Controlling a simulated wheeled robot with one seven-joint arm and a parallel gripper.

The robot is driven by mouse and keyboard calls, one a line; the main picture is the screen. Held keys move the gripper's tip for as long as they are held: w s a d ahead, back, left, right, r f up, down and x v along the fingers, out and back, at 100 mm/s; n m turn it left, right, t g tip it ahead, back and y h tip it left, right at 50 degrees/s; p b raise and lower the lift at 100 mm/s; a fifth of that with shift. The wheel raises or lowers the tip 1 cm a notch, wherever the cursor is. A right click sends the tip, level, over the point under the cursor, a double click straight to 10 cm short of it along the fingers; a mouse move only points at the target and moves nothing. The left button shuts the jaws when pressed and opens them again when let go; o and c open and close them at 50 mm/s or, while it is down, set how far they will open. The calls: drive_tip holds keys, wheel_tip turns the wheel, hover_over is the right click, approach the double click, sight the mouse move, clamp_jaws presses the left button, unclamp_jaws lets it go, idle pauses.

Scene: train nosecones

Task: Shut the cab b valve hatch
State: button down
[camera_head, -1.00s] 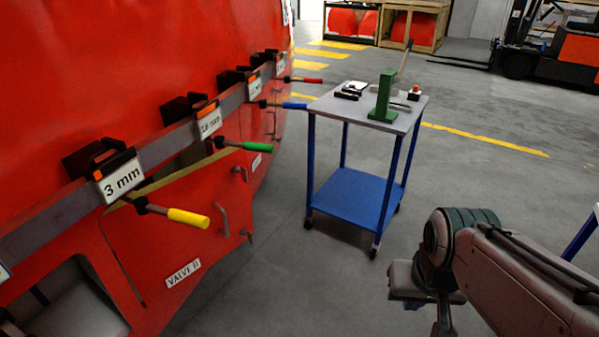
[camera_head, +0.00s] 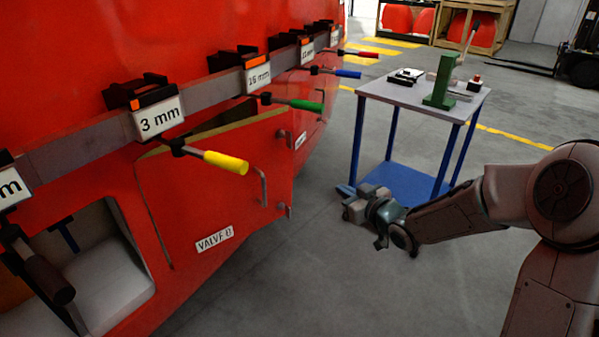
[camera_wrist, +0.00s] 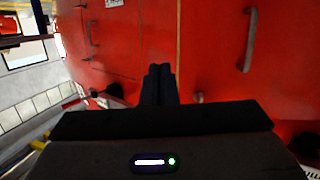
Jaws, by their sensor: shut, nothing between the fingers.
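The cab b valve hatch (camera_head: 215,205) is a red panel with a "VALVE B" label in the head view. It stands ajar, its pale top edge swung out from the red nosecone with a dark gap behind. A handle (camera_head: 263,186) is near its right edge. My gripper (camera_head: 352,208) is right of the hatch, apart from it, over the floor in front of the cart. In the wrist view my gripper's dark fingers (camera_wrist: 158,84) are together and empty, pointing at red panels with handles (camera_wrist: 248,40). I cannot tell which panel there is the hatch.
A rail with clamps and coloured levers, such as the yellow lever (camera_head: 226,161), runs above the hatch and juts out. A blue cart (camera_head: 405,92) with a green tool stands behind my gripper. An open bay (camera_head: 90,255) is at lower left. Floor between is clear.

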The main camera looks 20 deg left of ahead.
drive_tip(key=a+y, duration=0.3)
approach(291, 159)
drive_tip(key=shift+n, duration=0.4)
drive_tip(key=x, duration=0.7)
drive_tip(key=shift+s+b, duration=0.1)
drive_tip(key=shift+b, duration=0.25)
